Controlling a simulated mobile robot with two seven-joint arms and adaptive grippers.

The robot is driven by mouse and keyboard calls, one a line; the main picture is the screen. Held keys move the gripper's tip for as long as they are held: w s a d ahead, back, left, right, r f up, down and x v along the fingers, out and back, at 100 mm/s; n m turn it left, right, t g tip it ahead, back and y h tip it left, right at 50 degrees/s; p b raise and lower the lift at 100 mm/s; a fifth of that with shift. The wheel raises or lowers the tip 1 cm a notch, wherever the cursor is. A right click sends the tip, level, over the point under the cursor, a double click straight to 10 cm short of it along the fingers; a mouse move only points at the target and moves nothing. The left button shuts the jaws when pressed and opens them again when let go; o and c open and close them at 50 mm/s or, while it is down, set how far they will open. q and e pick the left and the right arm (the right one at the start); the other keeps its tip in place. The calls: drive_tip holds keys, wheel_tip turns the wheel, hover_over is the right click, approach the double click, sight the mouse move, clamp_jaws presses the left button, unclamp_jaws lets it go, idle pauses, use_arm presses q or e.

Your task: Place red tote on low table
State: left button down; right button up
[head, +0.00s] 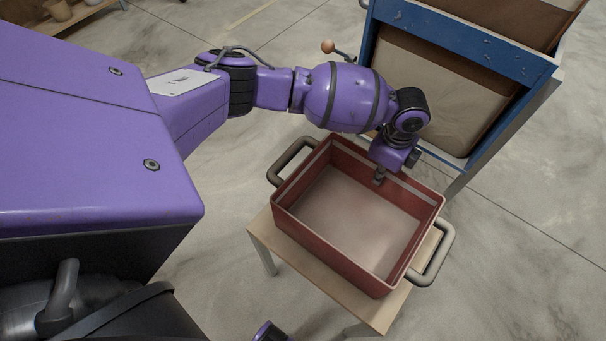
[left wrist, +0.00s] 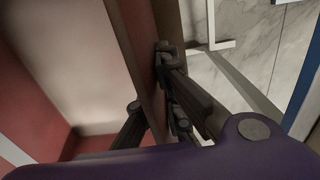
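The red tote (head: 335,240) is an open, empty box with grey loop handles at its two ends. It rests upright on the low table (head: 262,232), a small pale wooden top on legs, and covers most of it. My left gripper (head: 380,176) reaches down at the tote's far wall, with one finger inside. In the left wrist view the gripper (left wrist: 152,80) straddles the tote wall (left wrist: 128,40), one finger on each side. The fingers look apart, and firm contact with the wall cannot be made out.
A blue-framed cart (head: 455,40) with brown panels stands close behind the tote at the upper right. A wooden shelf (head: 75,15) with pots is at the far upper left. The concrete floor (head: 520,250) at the right is clear.

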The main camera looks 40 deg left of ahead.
use_arm(q)
drive_tip(key=shift+f, duration=0.65)
drive_tip(key=c, duration=2)
unclamp_jaws()
wheel_tip(320, 180, up, 12)
drive_tip(key=shift+w+r+p, duration=0.1)
drive_tip(key=shift+w+p, duration=0.05)
drive_tip(key=shift+p, duration=0.4)
